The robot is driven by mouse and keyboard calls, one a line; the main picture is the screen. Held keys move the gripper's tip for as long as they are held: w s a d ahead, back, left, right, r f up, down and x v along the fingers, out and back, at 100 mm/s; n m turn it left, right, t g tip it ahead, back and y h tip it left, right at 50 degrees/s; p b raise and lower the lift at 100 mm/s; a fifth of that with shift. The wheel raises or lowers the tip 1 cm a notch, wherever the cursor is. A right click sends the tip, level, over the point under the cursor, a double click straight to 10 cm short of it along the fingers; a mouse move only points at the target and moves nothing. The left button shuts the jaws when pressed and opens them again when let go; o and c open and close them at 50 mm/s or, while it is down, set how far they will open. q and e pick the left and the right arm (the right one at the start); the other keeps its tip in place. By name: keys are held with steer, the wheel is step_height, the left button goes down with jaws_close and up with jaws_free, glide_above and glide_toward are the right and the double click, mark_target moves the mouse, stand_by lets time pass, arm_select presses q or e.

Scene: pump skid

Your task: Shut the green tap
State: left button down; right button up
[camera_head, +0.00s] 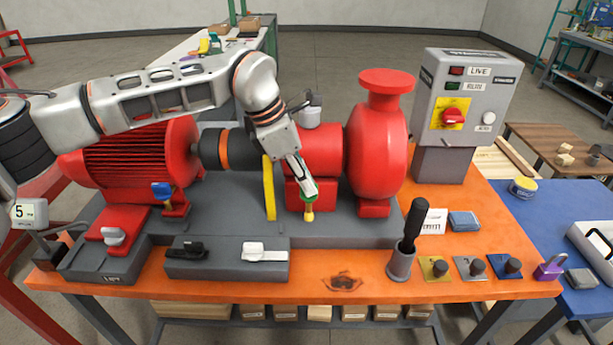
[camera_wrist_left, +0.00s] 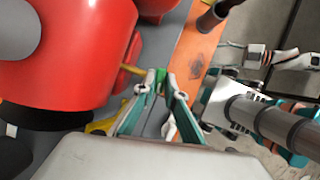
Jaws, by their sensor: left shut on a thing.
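The green tap (camera_head: 309,197) sits on the front of the red pump body, above the grey skid. It has a small green handle and a yellow part below it. My left gripper (camera_head: 306,187) reaches down to it from above and is shut on the green handle. In the left wrist view the handle (camera_wrist_left: 160,82) shows as a green piece between the fingertips of my left gripper (camera_wrist_left: 161,86). The fingers hide part of the tap. I do not make out my right gripper in these views.
A blue-handled valve (camera_head: 163,192) is farther left. The red pump casing (camera_head: 376,145) rises at the right. A black-handled tool stands in a grey cup (camera_head: 400,264) on the orange bench (camera_head: 310,288).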

arm_select(q)
steer(key=shift+w+m+g+p, duration=0.1)
steer(key=shift+m+g+p, duration=0.4)
steer(key=shift+m, duration=0.5)
steer(key=c, duration=2.1)
jaws_free()
steer(key=shift+a+r, duration=0.1)
steer(key=shift+r, duration=0.05)
steer(key=v, duration=1.1)
steer(key=shift+r, duration=0.4)
